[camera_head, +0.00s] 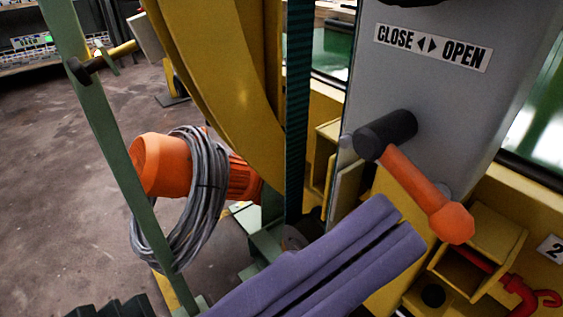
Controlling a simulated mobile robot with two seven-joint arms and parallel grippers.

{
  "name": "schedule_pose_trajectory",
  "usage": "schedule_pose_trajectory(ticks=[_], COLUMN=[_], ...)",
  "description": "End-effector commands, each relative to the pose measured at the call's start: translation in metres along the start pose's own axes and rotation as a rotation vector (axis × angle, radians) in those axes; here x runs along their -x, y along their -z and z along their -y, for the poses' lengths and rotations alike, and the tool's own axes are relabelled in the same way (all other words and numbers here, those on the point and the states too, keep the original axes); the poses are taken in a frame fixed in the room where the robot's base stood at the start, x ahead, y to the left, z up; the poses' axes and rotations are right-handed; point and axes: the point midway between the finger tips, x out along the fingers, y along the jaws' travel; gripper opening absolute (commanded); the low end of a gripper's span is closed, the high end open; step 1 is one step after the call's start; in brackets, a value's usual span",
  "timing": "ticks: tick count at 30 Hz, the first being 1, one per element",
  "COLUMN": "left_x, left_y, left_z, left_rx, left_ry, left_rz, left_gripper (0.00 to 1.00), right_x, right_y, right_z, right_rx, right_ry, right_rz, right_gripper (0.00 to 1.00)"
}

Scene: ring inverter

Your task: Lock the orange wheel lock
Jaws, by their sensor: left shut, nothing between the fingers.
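An orange lever (415,182) with a knobbed end is fixed to a dark cylindrical hub (385,136) on the grey panel (460,110). It slants down to the right, beneath a CLOSE/OPEN label (433,47). I take it to be the orange wheel lock, though no name shows on it. My left gripper (398,226) reaches in from the bottom with purple fingers lying side by side. It is shut and empty. Its tips appear below and left of the lever's knob, with no clear contact. My right gripper is not in view.
An orange motor-like body (160,165) with a coiled grey cable (207,190) is at left, behind a green post (120,150). A curved yellow frame (215,65) stands at centre. A yellow box bracket (490,235) and red hook (522,295) are at lower right.

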Motion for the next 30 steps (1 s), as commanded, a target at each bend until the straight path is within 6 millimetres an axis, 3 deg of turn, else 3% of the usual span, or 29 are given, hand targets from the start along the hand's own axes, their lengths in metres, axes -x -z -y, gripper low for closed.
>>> schedule_pose_trajectory(ticks=[8, 9, 15, 30], left_x=[-0.061, -0.052, -0.044, -0.043], left_y=[0.002, -0.013, -0.034, -0.038], left_z=[0.001, -0.001, -0.001, 0.000], left_rx=[-0.003, -0.002, -0.001, -0.002], left_ry=[0.001, 0.001, 0.000, -0.001], left_rz=[-0.005, 0.003, 0.002, 0.000], left_gripper=[0.00, 0.00, 0.00, 0.00], right_x=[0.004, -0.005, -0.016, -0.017], right_y=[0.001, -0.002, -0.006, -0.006], right_z=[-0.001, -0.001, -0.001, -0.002], right_rx=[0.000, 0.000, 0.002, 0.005], right_ry=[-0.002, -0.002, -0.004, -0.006], right_rz=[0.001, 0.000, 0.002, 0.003], right_gripper=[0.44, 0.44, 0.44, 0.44])
